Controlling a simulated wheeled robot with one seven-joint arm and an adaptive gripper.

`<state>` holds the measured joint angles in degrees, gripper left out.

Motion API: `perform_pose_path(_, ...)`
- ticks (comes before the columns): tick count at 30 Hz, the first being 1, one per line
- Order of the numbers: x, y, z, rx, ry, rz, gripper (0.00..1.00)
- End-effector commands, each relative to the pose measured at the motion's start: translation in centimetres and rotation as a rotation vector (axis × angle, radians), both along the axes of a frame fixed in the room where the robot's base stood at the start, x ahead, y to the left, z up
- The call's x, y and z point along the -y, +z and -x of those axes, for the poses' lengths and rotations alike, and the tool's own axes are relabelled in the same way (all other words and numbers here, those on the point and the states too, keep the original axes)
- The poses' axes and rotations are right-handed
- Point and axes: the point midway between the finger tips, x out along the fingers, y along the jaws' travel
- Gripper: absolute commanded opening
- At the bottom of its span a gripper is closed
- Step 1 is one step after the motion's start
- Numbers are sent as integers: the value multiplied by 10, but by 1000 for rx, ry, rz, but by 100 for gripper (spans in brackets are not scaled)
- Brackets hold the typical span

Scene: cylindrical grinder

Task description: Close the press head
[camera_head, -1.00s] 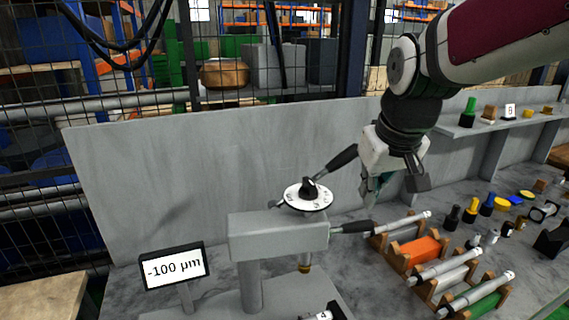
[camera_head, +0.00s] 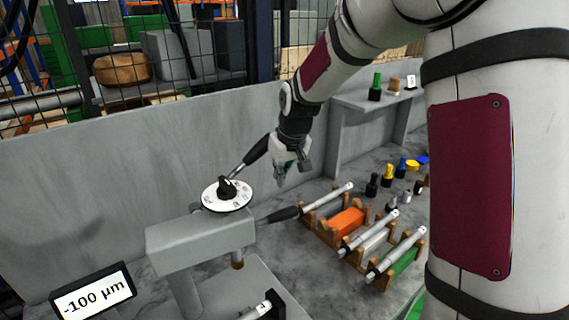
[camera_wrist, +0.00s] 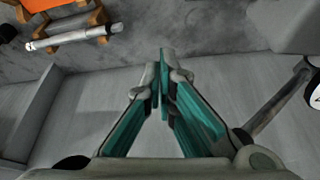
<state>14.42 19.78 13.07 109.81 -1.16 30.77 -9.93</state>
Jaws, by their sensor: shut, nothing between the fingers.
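The press head is a grey block (camera_head: 205,245) on a column in the head view. A white dial (camera_head: 240,200) with a black knob sits on top of it. One lever with a black handle (camera_head: 256,150) points up and right from the dial. A second black handle (camera_head: 284,214) sticks out right from the block. My gripper (camera_head: 282,182) hangs right of the dial, beyond the second handle, apart from the block. In the wrist view my fingers (camera_wrist: 164,62) meet at the tips with nothing between them. A lever rod (camera_wrist: 275,105) shows right of them, its handle end partly hidden.
A display (camera_head: 93,296) reading -100 µm stands front left. Wooden racks with cylindrical pieces (camera_head: 370,240) stand to the right. A grey back panel (camera_head: 90,190) runs behind the press. Several small coloured pegs (camera_head: 388,175) stand farther right. Bare table lies below my gripper.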

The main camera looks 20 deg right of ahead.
Motion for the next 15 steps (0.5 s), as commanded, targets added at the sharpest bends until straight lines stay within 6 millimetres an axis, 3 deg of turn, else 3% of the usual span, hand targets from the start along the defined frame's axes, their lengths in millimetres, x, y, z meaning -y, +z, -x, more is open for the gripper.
perform_pose_path(4, -3, -28, -9, -5, 2, -1, 0)
perform_pose_path(9, 2, -32, 16, -2, 0, 0, 0)
perform_pose_path(15, 4, -38, 28, 0, 1, 0, 0)
